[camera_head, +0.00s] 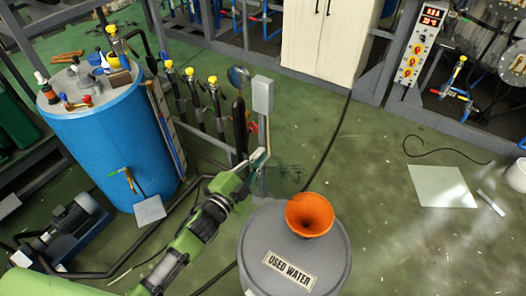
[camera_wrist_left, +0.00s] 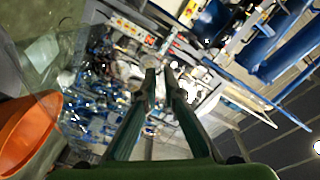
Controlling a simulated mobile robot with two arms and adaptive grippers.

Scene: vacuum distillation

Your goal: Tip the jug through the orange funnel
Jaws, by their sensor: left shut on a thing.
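The orange funnel (camera_head: 310,214) sits in the top of a grey drum (camera_head: 290,240) labelled "USED WATER", and it also shows at the left edge of the left wrist view (camera_wrist_left: 26,135). The clear jug (camera_head: 282,181) is hard to make out; it is just behind and left of the funnel, over the drum's far edge. My left gripper (camera_head: 262,163) is shut on the jug, at its left side. In the left wrist view, my two fingers (camera_wrist_left: 161,82) are close together and the jug's clear wall (camera_wrist_left: 66,60) shows faintly on the left. I cannot tell what the jug holds.
A blue tank (camera_head: 100,135) with fittings on top stands at the left. Pipes with yellow caps (camera_head: 190,76) and a grey box on a post (camera_head: 263,95) stand behind the drum. The green floor to the right is mostly clear, with a pale sheet (camera_head: 441,187).

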